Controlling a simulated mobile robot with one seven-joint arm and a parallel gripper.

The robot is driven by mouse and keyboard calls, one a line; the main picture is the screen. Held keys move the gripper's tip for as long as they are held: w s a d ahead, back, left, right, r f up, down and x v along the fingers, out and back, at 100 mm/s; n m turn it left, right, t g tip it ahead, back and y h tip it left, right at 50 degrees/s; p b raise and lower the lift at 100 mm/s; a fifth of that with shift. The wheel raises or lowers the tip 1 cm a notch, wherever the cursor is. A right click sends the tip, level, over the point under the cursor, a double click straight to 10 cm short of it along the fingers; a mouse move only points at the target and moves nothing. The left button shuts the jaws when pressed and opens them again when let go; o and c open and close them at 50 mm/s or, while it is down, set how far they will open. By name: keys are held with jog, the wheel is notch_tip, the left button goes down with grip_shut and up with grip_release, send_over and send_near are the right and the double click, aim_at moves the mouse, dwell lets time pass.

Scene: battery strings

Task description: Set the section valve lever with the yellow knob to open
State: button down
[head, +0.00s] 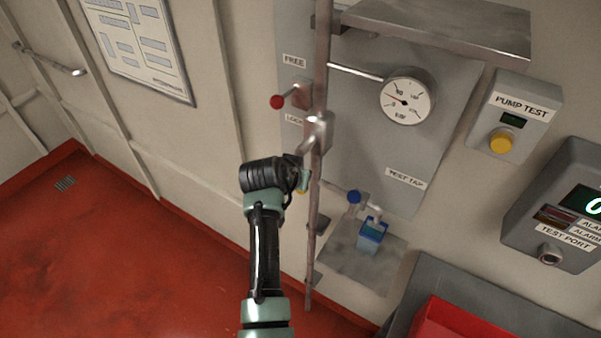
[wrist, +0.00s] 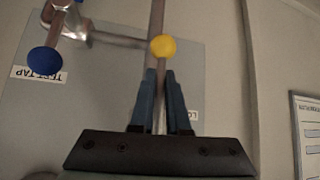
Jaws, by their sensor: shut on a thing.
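The yellow knob (wrist: 162,46) shows just beyond my fingertips in the wrist view. In the head view only a sliver of yellow shows beside my gripper (head: 303,182). My gripper (wrist: 160,78) is shut on the lever below the knob, its two blue-grey fingers on either side of it. The lever appears roughly in line with the upright pipe (head: 322,60), and most of it is hidden by my fingers and wrist. A silver valve body (head: 316,130) sits on the pipe just above my gripper.
A red-knobbed lever (head: 277,102) stands out by the FREE and LOCK labels. A gauge (head: 407,98) is upper right. A blue-knobbed tap (head: 354,197) and blue container (head: 372,234) are right of my gripper. Open floor (head: 120,250) lies left.

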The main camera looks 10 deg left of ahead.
jog(key=shift+d+f, duration=0.1)
jog(key=c, duration=0.9)
grip_release()
jog(key=shift+s, duration=0.1)
jog(key=b+v, duration=0.3)
jog(key=v, duration=1)
